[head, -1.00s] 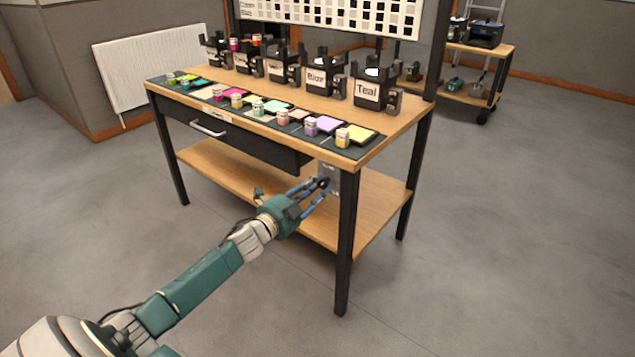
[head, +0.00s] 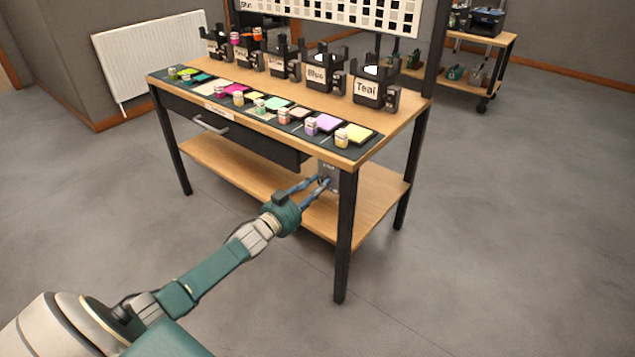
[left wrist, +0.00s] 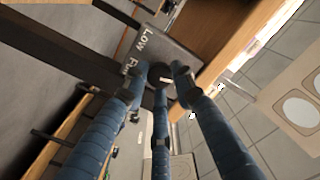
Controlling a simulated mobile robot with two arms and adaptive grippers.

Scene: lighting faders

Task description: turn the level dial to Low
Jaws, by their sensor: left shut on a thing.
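The level dial (left wrist: 160,76) is a small dark knob on a grey panel (left wrist: 172,52) in the left wrist view. The word "Low" is printed on this panel, and a second word starting with "F" is partly covered by a finger. In the head view the panel (head: 329,171) hangs under the right front end of the workbench, beside the front leg. My left gripper (head: 324,184) reaches it from the front left. In the left wrist view its blue fingers (left wrist: 160,78) are shut around the dial. Where the dial points is hidden. My right gripper is not in view.
The workbench (head: 385,125) carries coloured pads, small jars and labelled black holders. A drawer handle (head: 210,124) sticks out left of the panel. A black leg (head: 345,240) stands right of my gripper, and a wooden shelf (head: 375,205) lies below. The floor in front is clear.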

